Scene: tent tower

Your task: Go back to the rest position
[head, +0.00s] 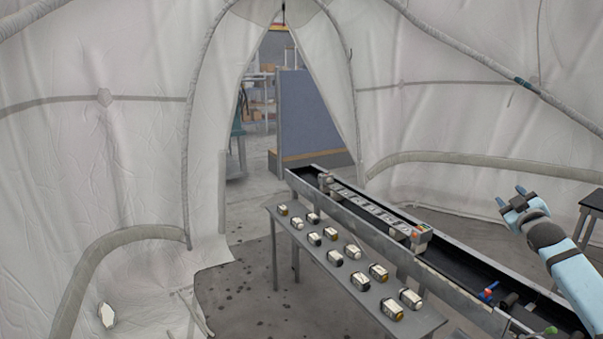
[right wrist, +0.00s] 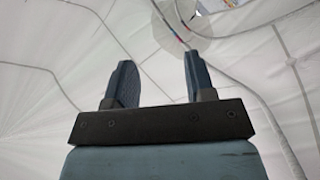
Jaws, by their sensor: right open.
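My right gripper (head: 512,198) is raised at the right of the head view, above and beyond the long conveyor-like trough (head: 455,253). Its two fingers are apart with nothing between them. In the right wrist view, the open gripper (right wrist: 158,85) points up toward the white tent fabric. My light blue right arm comes in from the lower right. My left gripper is not in the head view.
A grey table (head: 425,318) holds several small white, dark and yellow blocks. Along the trough lies a rail unit with several square parts (head: 370,208). A dark table (head: 592,200) stands at the far right. The tent doorway (head: 262,140) opens at the back, beside a blue-grey panel (head: 307,115).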

